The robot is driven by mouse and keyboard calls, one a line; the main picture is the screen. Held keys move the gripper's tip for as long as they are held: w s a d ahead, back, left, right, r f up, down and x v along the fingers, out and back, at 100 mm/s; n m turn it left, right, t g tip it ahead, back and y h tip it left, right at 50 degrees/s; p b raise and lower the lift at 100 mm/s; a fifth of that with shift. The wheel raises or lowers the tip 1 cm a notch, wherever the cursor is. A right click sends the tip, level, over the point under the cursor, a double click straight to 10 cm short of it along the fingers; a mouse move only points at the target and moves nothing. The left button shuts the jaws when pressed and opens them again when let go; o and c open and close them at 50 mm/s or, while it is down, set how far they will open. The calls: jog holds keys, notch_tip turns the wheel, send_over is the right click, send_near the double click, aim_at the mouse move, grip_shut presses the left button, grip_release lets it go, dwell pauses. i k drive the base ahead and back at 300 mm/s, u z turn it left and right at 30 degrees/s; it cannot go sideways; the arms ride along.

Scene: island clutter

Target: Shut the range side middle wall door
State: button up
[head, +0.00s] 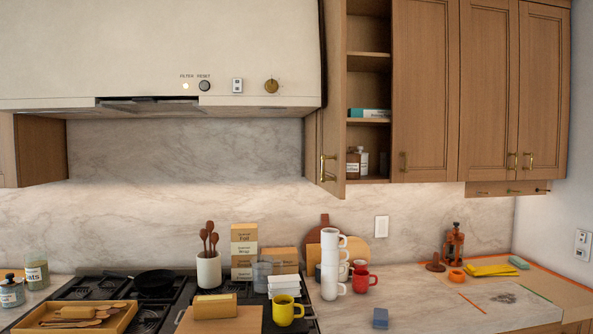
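The middle wall door (334,120) on the range side is a wooden cabinet door, just right of the range hood. It stands open, swung out and seen steeply from the side, with a brass handle (323,168) low on it. To its right the cabinet (369,90) shows open shelves. A teal and white book or box (370,113) lies on a middle shelf, and small jars (357,163) stand on the bottom one. My gripper is not in view.
The range hood (160,50) is close left of the door. Closed cabinet doors (426,90) are to the right. Below stand stacked white mugs (331,265), red mugs (361,279), a yellow mug (284,310), cutting boards and a utensil crock (209,270).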

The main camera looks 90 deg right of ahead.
aim_at(332, 114)
jog(key=z, duration=0.05)
jog(key=i, duration=0.6)
jog(key=u, duration=1.8)
jog(key=k, duration=0.1)
jog(key=z, duration=3.45)
jog(key=i, duration=0.6)
jog(key=z, duration=0.15)
jog(key=k, duration=0.3)
